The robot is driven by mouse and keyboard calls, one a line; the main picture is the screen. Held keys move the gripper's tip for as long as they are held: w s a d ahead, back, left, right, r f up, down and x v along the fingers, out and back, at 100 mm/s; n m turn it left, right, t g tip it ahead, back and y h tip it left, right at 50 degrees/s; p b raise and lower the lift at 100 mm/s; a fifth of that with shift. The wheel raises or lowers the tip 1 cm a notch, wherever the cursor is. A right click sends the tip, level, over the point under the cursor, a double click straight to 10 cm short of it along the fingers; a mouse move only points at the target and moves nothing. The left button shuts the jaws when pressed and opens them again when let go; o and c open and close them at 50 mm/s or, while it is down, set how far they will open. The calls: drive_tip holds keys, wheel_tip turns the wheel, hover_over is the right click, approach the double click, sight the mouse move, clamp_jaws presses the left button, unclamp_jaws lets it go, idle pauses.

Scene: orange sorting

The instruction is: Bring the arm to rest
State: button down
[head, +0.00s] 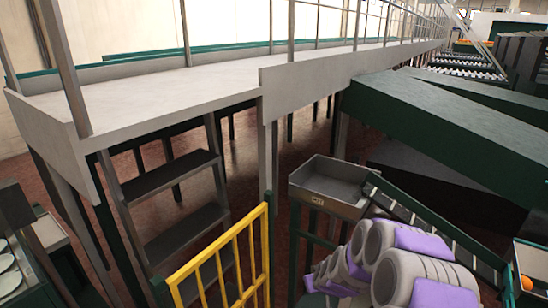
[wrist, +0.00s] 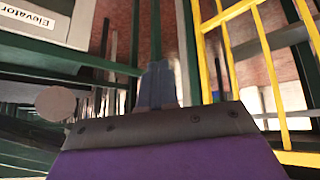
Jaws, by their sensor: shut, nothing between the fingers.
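My arm (head: 385,260), grey and purple, is bunched at the lower right of the head view. Its links overlap, and I cannot pick out the fingers there. My gripper (wrist: 158,88) shows in the wrist view beyond its dark grey and purple housing. Its dark fingers are together and hold nothing. They point at a background of posts and reddish floor, and I see no contact with anything.
A grey bin (head: 335,178) and a sloping conveyor (head: 440,232) stand close behind my arm. A yellow gate (head: 225,268) is left of it and also shows in the wrist view (wrist: 272,75). An orange (head: 526,283) lies at the right edge. An upside-down "Elevator" label (wrist: 28,17) is upper left.

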drive_tip(key=s+a+r+g+y, duration=0.1)
drive_tip(key=s+a+r+g, duration=0.15)
drive_tip(key=s+r, duration=0.45)
drive_tip(key=s+a+r+g, duration=0.1)
drive_tip(key=s+a+r, duration=0.3)
drive_tip(key=s, duration=0.5)
drive_tip(key=s+d+r+m+g, duration=0.1)
drive_tip(key=s+d+r+g, duration=0.1)
drive_tip(key=s, duration=0.7)
drive_tip(key=s+d+r+m+g+h, duration=0.1)
drive_tip(key=s+r, duration=0.3)
drive_tip(key=s, duration=0.6)
drive_tip(key=s+d+r+m+g+h, duration=0.1)
drive_tip(key=s+d+r+g, duration=0.1)
drive_tip(key=s, duration=0.7)
drive_tip(key=shift+s+d+r+g, duration=0.3)
drive_tip(key=shift+d+r+g, duration=0.05)
drive_tip(key=shift+d+r, duration=0.5)
drive_tip(key=shift+d, duration=0.1)
